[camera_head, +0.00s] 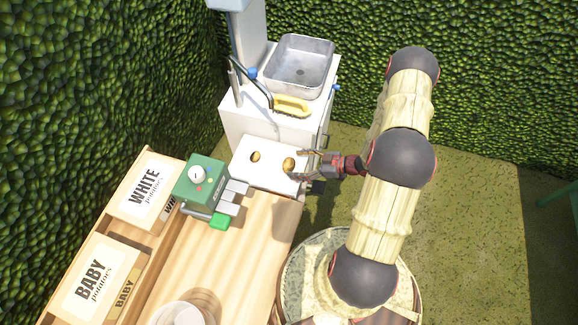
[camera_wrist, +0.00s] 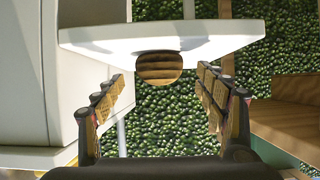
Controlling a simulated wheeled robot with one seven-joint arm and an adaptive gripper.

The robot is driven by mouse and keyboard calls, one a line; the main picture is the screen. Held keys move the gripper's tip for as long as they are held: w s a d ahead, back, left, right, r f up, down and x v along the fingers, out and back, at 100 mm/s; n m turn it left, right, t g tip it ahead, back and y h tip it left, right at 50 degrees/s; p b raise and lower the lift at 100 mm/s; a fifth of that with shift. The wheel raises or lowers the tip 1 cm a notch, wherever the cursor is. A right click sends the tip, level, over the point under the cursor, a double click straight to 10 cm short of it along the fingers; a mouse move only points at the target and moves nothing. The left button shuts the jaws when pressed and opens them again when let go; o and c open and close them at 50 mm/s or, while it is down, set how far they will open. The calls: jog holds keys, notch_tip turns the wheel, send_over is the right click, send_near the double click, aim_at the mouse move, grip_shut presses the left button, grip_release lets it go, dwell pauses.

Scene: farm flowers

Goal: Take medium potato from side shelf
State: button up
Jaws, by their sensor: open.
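A white side shelf (camera_head: 262,178) juts from the white sink cabinet. Two brown potatoes lie on it, a smaller-looking one at left (camera_head: 255,156) and a larger-looking one at right (camera_head: 289,164). My gripper (camera_head: 306,163) is at the shelf's right edge, its fingers open and reaching toward the right potato. In the wrist view the shelf (camera_wrist: 100,40) is at the top, with one round, brown potato (camera_wrist: 158,68) centred against it. That potato is in line with the gap between my open fingers (camera_wrist: 160,85), around or just beyond the tips. Contact is not visible.
A sink (camera_head: 299,68) with a faucet and a yellow sponge (camera_head: 291,105) stands behind the shelf. A green machine (camera_head: 203,182) is at left on the wooden table (camera_head: 250,240). Boxes labelled WHITE (camera_head: 146,187) and BABY (camera_head: 88,278) line the table's left side.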

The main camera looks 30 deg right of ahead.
jog(key=shift+x, duration=1.35)
jog(key=shift+c, duration=1.4)
jog(key=c, duration=1)
